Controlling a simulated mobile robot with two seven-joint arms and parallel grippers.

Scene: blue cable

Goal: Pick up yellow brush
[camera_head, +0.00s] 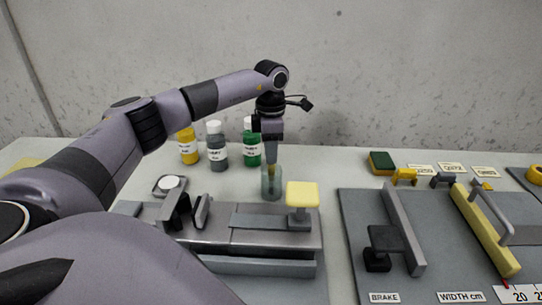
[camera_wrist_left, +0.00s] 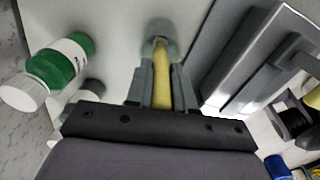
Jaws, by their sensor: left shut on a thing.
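The yellow brush (camera_wrist_left: 163,82) shows in the left wrist view as a pale yellow handle running between my two fingers. Its far end sits in a translucent grey-green glass (camera_wrist_left: 158,35). In the head view the glass (camera_head: 271,184) stands upright on the table behind the grey fixture. My left gripper (camera_head: 271,163) points straight down over the glass, with its tips at about the rim. It is shut on the brush, and it also shows in the left wrist view (camera_wrist_left: 162,90). The brush's lower part is mostly hidden by the fingers and glass. My right gripper is not in view.
Yellow, grey and green bottles (camera_head: 250,147) stand left of the glass. A grey fixture (camera_head: 240,240) with a yellow-topped knob (camera_head: 302,195) lies close in front. A grey board (camera_head: 440,230) with tools is at right. A green-yellow sponge (camera_head: 381,163) lies at the back.

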